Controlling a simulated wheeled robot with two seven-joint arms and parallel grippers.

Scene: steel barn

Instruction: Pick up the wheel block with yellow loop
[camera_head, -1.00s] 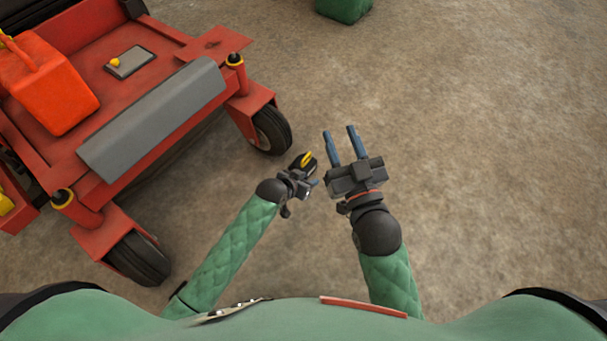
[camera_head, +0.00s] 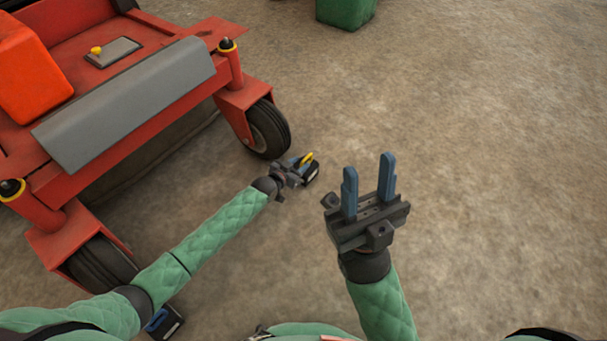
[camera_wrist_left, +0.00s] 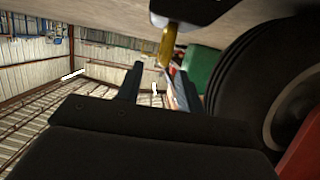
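The wheel block (camera_head: 312,172) is a small dark block with a yellow loop on top. It sits on the floor beside the mower's front wheel. My left gripper (camera_head: 301,165) is right at the block, partly hidden by its own wrist. In the left wrist view, the fingers (camera_wrist_left: 154,80) are apart, with the yellow loop (camera_wrist_left: 167,45) just beyond the tips, nearer the right finger. The dark block (camera_wrist_left: 190,10) is cut off at the top edge. My right gripper (camera_head: 369,165) is open and empty, above the floor to the right.
A red mower (camera_head: 120,35) stands on the left, its front wheel (camera_head: 268,128) close to my left gripper. Another dark block with a blue part (camera_head: 166,323) lies near my left arm. A green container (camera_head: 345,12) stands at the back. The floor at right is clear.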

